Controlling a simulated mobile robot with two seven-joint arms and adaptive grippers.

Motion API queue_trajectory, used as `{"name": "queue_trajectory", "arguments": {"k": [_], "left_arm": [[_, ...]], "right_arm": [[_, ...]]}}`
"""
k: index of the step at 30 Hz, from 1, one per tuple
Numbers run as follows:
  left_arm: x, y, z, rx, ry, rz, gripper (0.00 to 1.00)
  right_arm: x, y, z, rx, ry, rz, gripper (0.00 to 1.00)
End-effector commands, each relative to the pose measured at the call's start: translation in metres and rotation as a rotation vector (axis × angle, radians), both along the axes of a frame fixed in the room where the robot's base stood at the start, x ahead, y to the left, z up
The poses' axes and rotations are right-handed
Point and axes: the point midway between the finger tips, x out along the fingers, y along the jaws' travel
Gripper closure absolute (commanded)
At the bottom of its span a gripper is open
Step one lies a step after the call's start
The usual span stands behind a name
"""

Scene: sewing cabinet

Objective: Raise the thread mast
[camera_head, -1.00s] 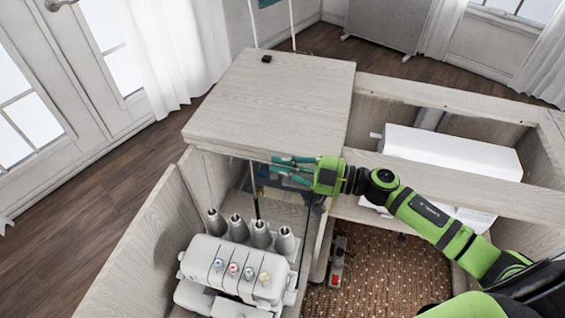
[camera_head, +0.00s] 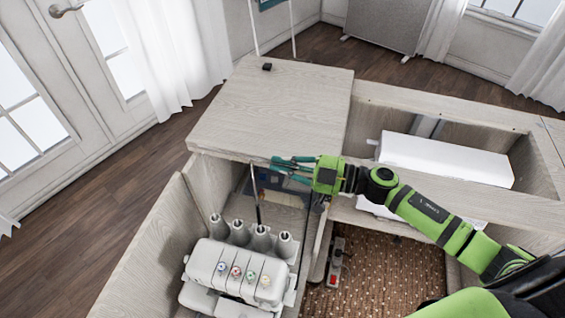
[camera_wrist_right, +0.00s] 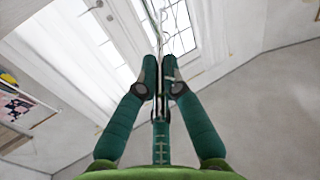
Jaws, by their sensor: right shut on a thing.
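The white serger (camera_head: 236,270) stands in the cabinet's open left bay, with several grey thread cones (camera_head: 240,233) along its back. The thread mast (camera_head: 257,208) is a thin dark rod rising behind the cones; its upper part is hidden by the cabinet top. My right gripper (camera_head: 276,166) reaches in from the right, just below the front edge of that top. In the right wrist view its teal fingers (camera_wrist_right: 160,72) are closed together, with a thin rod and pale wires showing between and beyond their tips. My left gripper is not in view.
The wooden cabinet top (camera_head: 275,105) overhangs close above my right gripper, with a small black item (camera_head: 267,67) on it. An open cabinet door (camera_head: 150,240) stands left of the serger. A white box-shaped thing (camera_head: 445,160) sits in the right bay.

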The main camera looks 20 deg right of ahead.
Motion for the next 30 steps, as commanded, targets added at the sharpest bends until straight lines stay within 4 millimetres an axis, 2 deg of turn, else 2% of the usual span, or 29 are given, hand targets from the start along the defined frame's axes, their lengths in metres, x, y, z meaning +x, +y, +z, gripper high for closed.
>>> {"name": "queue_trajectory", "arguments": {"k": [1, 2, 3, 14, 19, 30], "left_arm": [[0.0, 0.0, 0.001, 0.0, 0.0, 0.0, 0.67], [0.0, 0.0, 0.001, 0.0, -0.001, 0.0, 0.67], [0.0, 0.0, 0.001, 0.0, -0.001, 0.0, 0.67], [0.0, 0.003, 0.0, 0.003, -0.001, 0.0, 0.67], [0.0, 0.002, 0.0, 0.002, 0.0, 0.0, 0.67], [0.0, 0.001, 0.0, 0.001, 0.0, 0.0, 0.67]], "right_arm": [[0.003, -0.001, 0.008, 0.008, -0.013, -0.002, 0.84], [0.003, 0.0, 0.008, 0.008, -0.014, -0.002, 0.72], [0.003, 0.0, 0.008, 0.007, -0.013, -0.002, 0.68], [0.0, -0.003, 0.004, 0.003, -0.005, -0.002, 0.68], [-0.013, -0.021, 0.002, 0.001, -0.002, -0.003, 0.68], [-0.055, -0.082, 0.003, 0.003, -0.003, -0.002, 0.68]]}}
